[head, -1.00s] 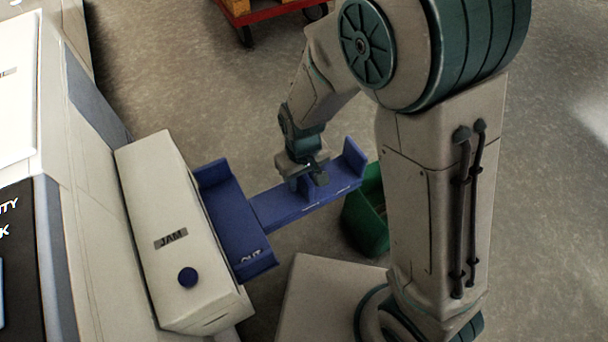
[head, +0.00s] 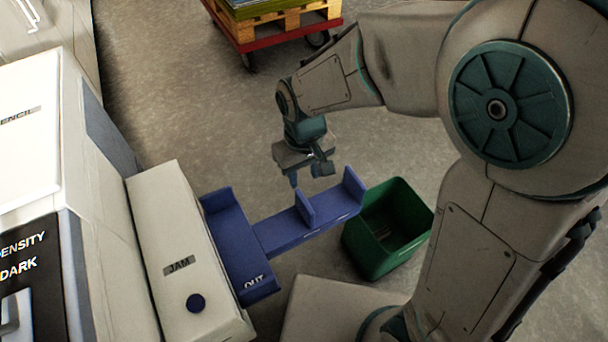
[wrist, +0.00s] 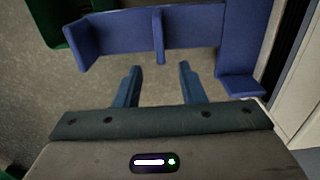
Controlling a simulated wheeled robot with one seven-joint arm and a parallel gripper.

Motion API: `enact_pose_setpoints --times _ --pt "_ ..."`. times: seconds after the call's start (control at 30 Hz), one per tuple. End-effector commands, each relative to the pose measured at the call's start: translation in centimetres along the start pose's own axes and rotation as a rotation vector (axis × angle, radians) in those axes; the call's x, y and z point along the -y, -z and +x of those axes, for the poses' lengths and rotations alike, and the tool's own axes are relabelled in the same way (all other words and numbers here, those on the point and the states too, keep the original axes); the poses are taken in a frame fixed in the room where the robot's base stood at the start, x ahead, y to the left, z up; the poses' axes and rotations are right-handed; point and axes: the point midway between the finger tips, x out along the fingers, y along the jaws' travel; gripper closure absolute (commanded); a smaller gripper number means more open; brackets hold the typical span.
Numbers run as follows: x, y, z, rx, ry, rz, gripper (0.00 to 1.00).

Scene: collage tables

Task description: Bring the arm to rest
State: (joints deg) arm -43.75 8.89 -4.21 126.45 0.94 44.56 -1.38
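My gripper (head: 308,174) hangs above and just behind the blue out tray (head: 295,228) in the head view, apart from it. In the wrist view its two blue fingers (wrist: 158,78) are spread with nothing between them. The blue tray also shows in the wrist view (wrist: 190,28), ahead of the fingertips, and looks empty. My arm reaches in from the right of the head view, bent at the elbow.
A beige machine part marked JAM (head: 185,240) stands left of the tray. A green bin (head: 365,253) stands on the floor right of the tray. A red cart (head: 290,32) with a wooden pallet is at the back. Open floor lies between.

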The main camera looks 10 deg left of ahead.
Motion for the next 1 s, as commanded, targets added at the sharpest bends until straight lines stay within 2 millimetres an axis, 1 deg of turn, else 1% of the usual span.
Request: enact_pose_setpoints --times 0.43,0.47,0.53,0.57,0.67,0.7,0.73,0.77,0.8,0.87,0.9,0.97,1.0 --pt "-0.1 0.0 0.0 0.000 0.000 0.001 0.64" --pt "-0.2 -0.1 -0.2 -0.001 0.000 0.004 0.64" --pt "-0.8 -0.3 -1.3 -0.009 0.001 0.022 0.64" --pt "-1.2 -0.6 -2.1 -0.014 0.001 0.035 0.64" --pt "-3.6 -1.9 -5.9 -0.040 0.003 0.107 0.64" --pt "-4.8 -2.7 -7.8 -0.053 0.003 0.144 0.64" --pt "-5.7 -3.3 -9.2 -0.064 0.002 0.175 0.64" --pt "-6.6 -4.1 -10.6 -0.075 0.000 0.207 0.64" --pt "-7.8 -5.2 -12.5 -0.091 -0.002 0.251 0.64" --pt "-9.3 -6.9 -15.1 -0.112 -0.008 0.315 0.64" --pt "-10.3 -8.1 -16.8 -0.126 -0.013 0.357 0.64" --pt "-11.5 -9.9 -19.2 -0.148 -0.022 0.420 0.64" --pt "-12.3 -11.1 -20.7 -0.162 -0.029 0.463 0.64"
